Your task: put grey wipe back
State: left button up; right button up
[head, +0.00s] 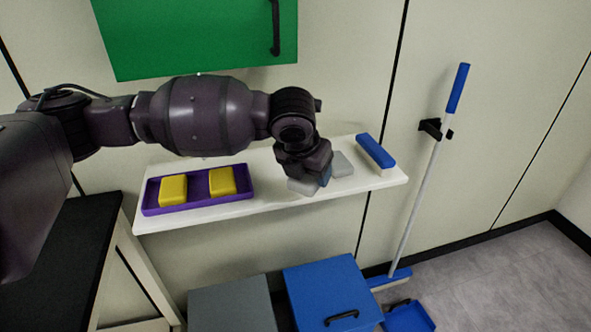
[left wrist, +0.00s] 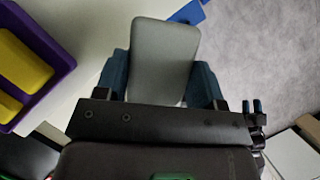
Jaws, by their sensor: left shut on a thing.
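My left gripper (head: 318,174) is low over the right part of the white shelf (head: 250,207). Its two blue fingers are shut on the grey wipe (left wrist: 162,55), which lies between them in the left wrist view. In the head view grey surfaces show on both sides of the gripper, a pale one (head: 301,187) at its front left and a darker one (head: 342,165) at its right. I cannot tell whether these are one piece. The gripper hides the middle, and contact with the shelf is unclear. My right gripper is not in view.
A purple tray (head: 202,204) with two yellow blocks (head: 173,189) is on the shelf's left. A blue-topped brush (head: 375,151) lies at its right end. A green cabinet (head: 190,35) hangs above. Grey (head: 232,306) and blue (head: 325,285) bins stand below. A long-handled broom (head: 425,190) is at right.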

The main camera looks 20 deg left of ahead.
pick_arm(q)
jog(key=w+a, duration=0.1)
jog(key=w, duration=0.1)
jog(key=w+a+b, duration=0.1)
jog(key=w+a, duration=0.1)
jog(key=w, duration=0.1)
jog(key=w+a, duration=0.2)
jog(key=shift+w+a+f, duration=0.1)
jog(key=shift+w+f, duration=0.05)
jog(key=shift+w, duration=0.25)
jog(key=shift+w+a+f+b, duration=0.25)
jog(key=shift+w+f+b, duration=0.15)
jog(key=shift+f, duration=0.9)
notch_tip(320, 180, down, 4)
jog(key=shift+r+b, duration=0.1)
jog(key=shift+b, duration=0.35)
jog(key=shift+w+a+f, duration=0.1)
jog(key=shift+f, duration=0.15)
jog(key=shift+r, duration=0.1)
